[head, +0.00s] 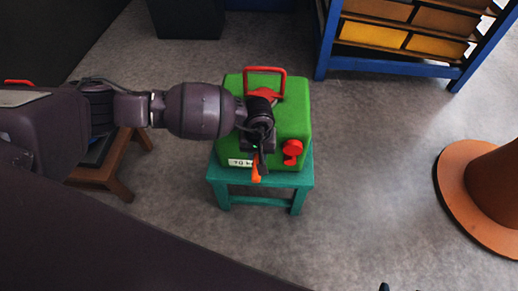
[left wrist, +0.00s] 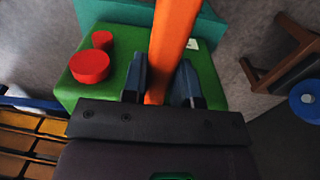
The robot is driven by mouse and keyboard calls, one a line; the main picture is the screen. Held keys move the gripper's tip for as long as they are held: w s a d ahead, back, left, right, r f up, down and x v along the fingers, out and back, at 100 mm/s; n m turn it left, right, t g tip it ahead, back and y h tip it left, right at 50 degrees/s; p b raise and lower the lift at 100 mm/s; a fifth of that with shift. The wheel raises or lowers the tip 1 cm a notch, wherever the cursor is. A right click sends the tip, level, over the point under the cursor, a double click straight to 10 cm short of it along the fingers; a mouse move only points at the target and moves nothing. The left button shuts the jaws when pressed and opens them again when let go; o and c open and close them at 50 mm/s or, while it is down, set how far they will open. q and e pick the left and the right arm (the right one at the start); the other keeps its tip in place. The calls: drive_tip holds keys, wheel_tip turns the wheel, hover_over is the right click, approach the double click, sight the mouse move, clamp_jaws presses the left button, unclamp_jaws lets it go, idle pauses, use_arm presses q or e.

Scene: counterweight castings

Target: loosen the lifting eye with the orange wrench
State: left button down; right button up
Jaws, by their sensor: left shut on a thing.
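A green casting (head: 290,115) stands on a teal stool. A red rectangular loop (head: 265,70), which looks like the lifting eye, stands upright at its far edge. My left gripper (head: 258,148) is over the casting, shut on the orange wrench (head: 256,172). In the left wrist view the wrench (left wrist: 172,40) runs up between the two fingers (left wrist: 160,85). My gripper and wrist hide part of the casting's top, and I cannot tell whether the wrench touches it. Small dark tips at the bottom edge of the head view may be my right gripper.
Red knobs (head: 292,150) sit on the casting near its right front corner. The teal stool (head: 222,180) has grey floor around it. A brown wooden stool (head: 125,165) is at left, a blue rack (head: 390,68) at back right, and a large orange-brown round object (head: 460,190) at right.

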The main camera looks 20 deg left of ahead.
use_arm(q)
drive_tip(key=shift+w+a, duration=0.15)
drive_tip(key=shift+w, duration=0.5)
drive_tip(key=shift+w+a+b, duration=0.3)
drive_tip(key=shift+w+b, duration=0.2)
drive_tip(key=shift+w, duration=0.4)
drive_tip(key=shift+w+a+b, duration=0.25)
drive_tip(key=shift+w+b, duration=0.2)
drive_tip(key=shift+w, duration=0.45)
drive_tip(key=shift+w+a, duration=0.1)
drive_tip(key=shift+w, duration=0.25)
drive_tip(key=shift+w+r, duration=0.1)
drive_tip(key=shift+w, duration=0.1)
drive_tip(key=shift+w+d, duration=0.1)
drive_tip(key=shift+d, duration=0.25)
drive_tip(key=shift+w+d+n, duration=0.2)
drive_tip(key=shift+d+n, duration=0.3)
drive_tip(key=shift+n, duration=0.1)
drive_tip(key=shift+d, duration=0.1)
